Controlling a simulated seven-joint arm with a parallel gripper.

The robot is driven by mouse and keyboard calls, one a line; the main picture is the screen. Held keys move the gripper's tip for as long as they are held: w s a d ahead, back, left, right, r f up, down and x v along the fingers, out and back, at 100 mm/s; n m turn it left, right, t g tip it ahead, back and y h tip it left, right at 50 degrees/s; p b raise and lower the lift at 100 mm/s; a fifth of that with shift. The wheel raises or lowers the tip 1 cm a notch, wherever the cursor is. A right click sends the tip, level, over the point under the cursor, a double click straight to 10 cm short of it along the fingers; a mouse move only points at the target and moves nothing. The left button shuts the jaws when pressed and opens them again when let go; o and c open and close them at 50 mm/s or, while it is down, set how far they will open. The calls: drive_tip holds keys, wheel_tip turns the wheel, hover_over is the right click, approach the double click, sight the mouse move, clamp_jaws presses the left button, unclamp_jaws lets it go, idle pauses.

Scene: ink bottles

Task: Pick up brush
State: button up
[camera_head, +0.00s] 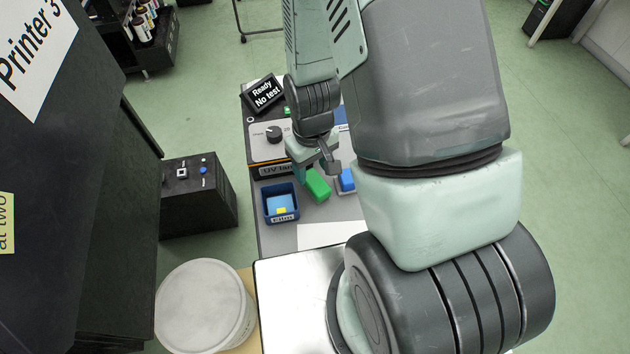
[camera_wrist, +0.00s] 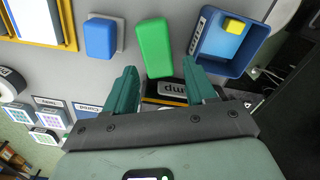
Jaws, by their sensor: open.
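Nothing with bristles can be made out, so I cannot tell which thing is the brush. A green block (camera_head: 317,186) lies on the grey bench between a blue tray and a blue block (camera_head: 347,180). My gripper (camera_head: 318,172) is open above the bench, close to the green block. In the wrist view the teal fingers of my gripper (camera_wrist: 160,72) are apart and empty. The green block (camera_wrist: 154,44) shows just beyond them, with its near end between the tips. The blue block (camera_wrist: 101,38) sits left of it on a pale base.
The blue tray (camera_head: 268,213), labelled Film, holds a yellow piece (camera_head: 281,210). A knobbed box (camera_head: 262,141) and a small black display (camera_head: 263,93) stand at the back. A white sheet (camera_head: 325,236) lies in front. A white bucket (camera_head: 200,300) stands left of the bench.

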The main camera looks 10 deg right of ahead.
sight(316, 181)
drive_tip(key=shift+s+d+f, duration=0.1)
drive_tip(key=shift+d+f, duration=0.05)
drive_tip(key=shift+f, duration=1.5)
drive_tip(key=shift+s+d+f, duration=0.1)
drive_tip(key=shift+d+f, duration=0.05)
drive_tip(key=shift+f, duration=1.5)
drive_tip(key=c, duration=0.8)
drive_tip(key=shift+c, duration=0.2)
drive_tip(key=shift+r, duration=0.15)
wheel_tip(316, 181, up, 10)
drive_tip(key=shift+f, duration=0.1)
